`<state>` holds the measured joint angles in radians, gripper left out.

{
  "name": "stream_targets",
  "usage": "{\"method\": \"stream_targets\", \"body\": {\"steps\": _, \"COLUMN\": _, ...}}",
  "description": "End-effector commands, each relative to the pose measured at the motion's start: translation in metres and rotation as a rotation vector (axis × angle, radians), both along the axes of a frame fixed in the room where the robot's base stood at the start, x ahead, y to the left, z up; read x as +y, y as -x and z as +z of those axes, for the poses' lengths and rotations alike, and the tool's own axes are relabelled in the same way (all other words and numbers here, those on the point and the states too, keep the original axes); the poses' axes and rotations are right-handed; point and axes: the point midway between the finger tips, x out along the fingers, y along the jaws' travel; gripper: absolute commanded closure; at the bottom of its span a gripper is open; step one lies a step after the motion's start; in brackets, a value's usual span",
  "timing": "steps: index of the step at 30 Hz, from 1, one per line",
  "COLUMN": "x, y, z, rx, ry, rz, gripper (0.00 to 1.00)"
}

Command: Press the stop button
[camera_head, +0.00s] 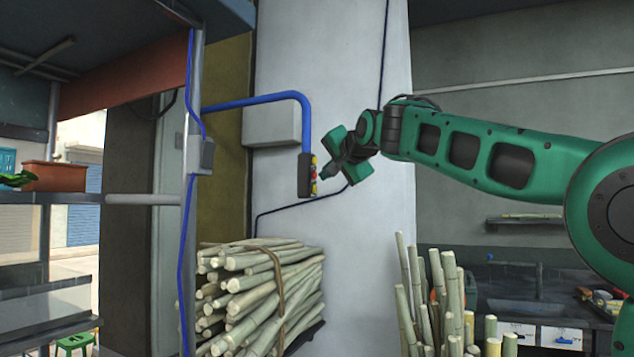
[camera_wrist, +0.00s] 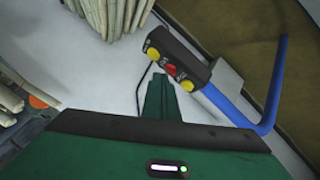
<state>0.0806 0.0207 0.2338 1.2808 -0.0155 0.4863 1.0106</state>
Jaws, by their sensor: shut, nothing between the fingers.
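A dark control box (camera_head: 304,176) hangs from the end of a bent blue pipe in front of the pale pillar. In the wrist view the box (camera_wrist: 182,57) shows a red button (camera_wrist: 171,70) between two yellow buttons. Small labels beside them are too blurred to read. My green gripper (camera_head: 329,171) is just right of the box in the head view, pointing at its button face. In the wrist view the shut, empty fingertips (camera_wrist: 160,80) lie just below and left of the red button. I cannot tell whether they touch the box.
The blue pipe (camera_head: 255,101) runs from a metal post (camera_head: 190,190) to the box. A bundle of cane (camera_head: 258,295) lies below, and upright canes (camera_head: 440,305) stand to the right. A grey wall box (camera_head: 272,124) is behind the pipe. Air around the gripper is mostly clear.

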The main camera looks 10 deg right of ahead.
Motion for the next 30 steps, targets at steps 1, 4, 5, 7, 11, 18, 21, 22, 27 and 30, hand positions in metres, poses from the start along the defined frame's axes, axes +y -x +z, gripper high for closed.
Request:
{"method": "stream_targets", "body": {"steps": 1, "x": -0.0001, "y": 0.0001, "z": 0.0001, "rx": 0.0, "ry": 0.0, "rz": 0.0, "gripper": 1.0}}
{"method": "stream_targets", "body": {"steps": 4, "x": -0.0001, "y": 0.0, "z": 0.0001, "rx": 0.0, "ry": 0.0, "rz": 0.0, "gripper": 1.0}}
{"method": "stream_targets", "body": {"steps": 5, "x": 0.0001, "y": -0.0001, "z": 0.0001, "rx": 0.0, "ry": 0.0, "rz": 0.0, "gripper": 1.0}}
{"method": "stream_targets", "body": {"steps": 7, "x": 0.0004, "y": -0.0003, "z": 0.0001, "rx": 0.0, "ry": 0.0, "rz": 0.0, "gripper": 1.0}}
{"method": "stream_targets", "body": {"steps": 11, "x": 0.0014, "y": -0.0011, "z": 0.0, "rx": 0.0, "ry": 0.0, "rz": 0.0, "gripper": 1.0}}
{"method": "stream_targets", "body": {"steps": 18, "x": 0.0035, "y": -0.0025, "z": 0.0, "rx": 0.0, "ry": 0.001, "rz": 0.001, "gripper": 1.0}}
{"method": "stream_targets", "body": {"steps": 21, "x": 0.0044, "y": -0.0031, "z": 0.0001, "rx": 0.0, "ry": 0.001, "rz": 0.002, "gripper": 1.0}}
{"method": "stream_targets", "body": {"steps": 22, "x": 0.0046, "y": -0.0033, "z": 0.0001, "rx": 0.0, "ry": 0.001, "rz": 0.002, "gripper": 1.0}}
{"method": "stream_targets", "body": {"steps": 27, "x": 0.0061, "y": -0.0043, "z": 0.0002, "rx": -0.001, "ry": 0.001, "rz": 0.001, "gripper": 1.0}}
{"method": "stream_targets", "body": {"steps": 30, "x": 0.007, "y": -0.0049, "z": 0.0002, "rx": -0.001, "ry": 0.001, "rz": 0.001, "gripper": 1.0}}
